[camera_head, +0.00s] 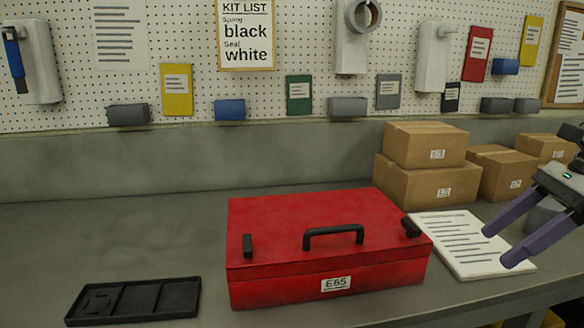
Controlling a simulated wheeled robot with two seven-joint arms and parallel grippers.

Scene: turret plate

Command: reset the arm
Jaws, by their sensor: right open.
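My right gripper (492,250) comes in from the right edge of the head view. Its two purple fingers are spread apart with nothing between them, above the printed sheet and to the right of the red case. The red case (290,225) stands shut on the bench, with a black handle (333,236) on its lid, dark latches at both sides and a label reading E65 on its front. My left gripper does not show.
A black compartment tray (134,300) lies at the front left and looks empty. A printed sheet (455,262) lies right of the case. Several cardboard boxes (425,146) stand behind it. The grey bench (130,235) is clear at left. A pegboard with a kit list (246,35) is behind.

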